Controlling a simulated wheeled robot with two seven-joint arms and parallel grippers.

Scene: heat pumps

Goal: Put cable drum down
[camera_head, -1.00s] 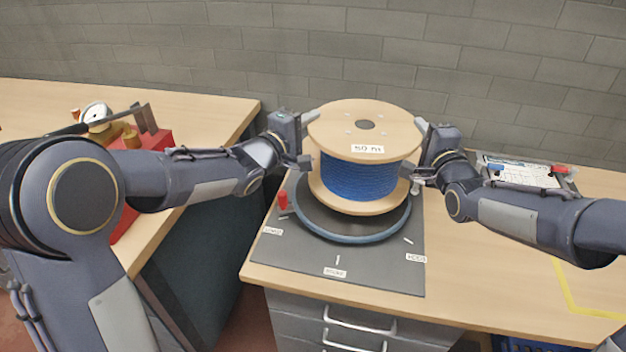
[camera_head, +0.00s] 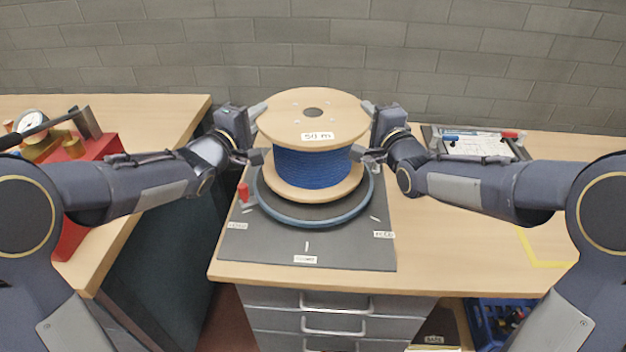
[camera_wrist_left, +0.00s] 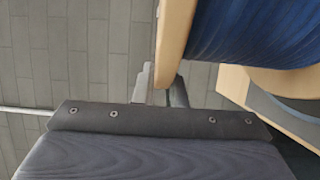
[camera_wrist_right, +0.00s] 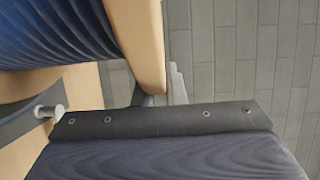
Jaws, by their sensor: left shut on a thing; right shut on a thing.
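The cable drum (camera_head: 312,166) has pale wooden flanges, blue cable and a white length label. It is upright over the dark round plate with a blue-grey ring (camera_head: 308,222) on the dark mat (camera_head: 345,253). Whether its lower flange touches the plate, I cannot tell. My left gripper (camera_head: 258,132) is shut on the left rim of the upper flange, my right gripper (camera_head: 364,130) on the right rim. The drum also shows in the left wrist view (camera_wrist_left: 250,32) and right wrist view (camera_wrist_right: 55,35). The fingertips are partly hidden there.
A red handle (camera_head: 243,192) stands at the ring's left. A tray with a white sheet (camera_head: 470,146) lies at the back right. Bare wooden worktop (camera_head: 450,235) is free to the right. A red device (camera_head: 85,150) stands on the left bench, across a gap.

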